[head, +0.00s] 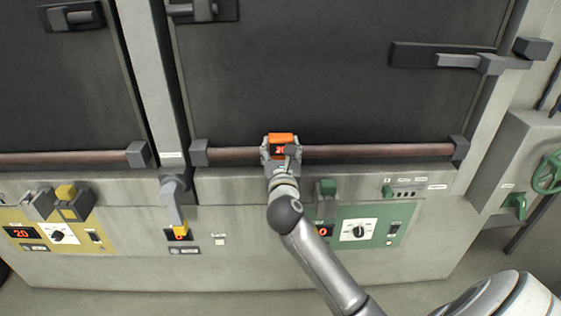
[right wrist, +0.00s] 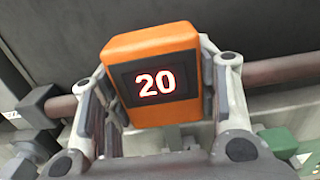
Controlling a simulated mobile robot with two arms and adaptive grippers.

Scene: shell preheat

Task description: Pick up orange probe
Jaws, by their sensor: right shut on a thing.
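The orange probe (head: 281,139) is a small orange box with a dark screen. Its screen reads 20 in red in the right wrist view (right wrist: 150,48). My right gripper (head: 280,150) is shut on the probe, with one finger on each side of it. The right wrist view shows both fingers (right wrist: 162,100) against its sides. The probe is in front of the dark panel, by the reddish horizontal bar (head: 375,151); I cannot tell whether it touches the bar. My left gripper is not in view.
A yellow control panel (head: 88,239) is at the left and a green one (head: 378,210) at the right, both below the bars. A grey handle with a yellow end (head: 177,207) hangs between them. A green handwheel (head: 548,174) stands at the far right. Floor shows at the bottom.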

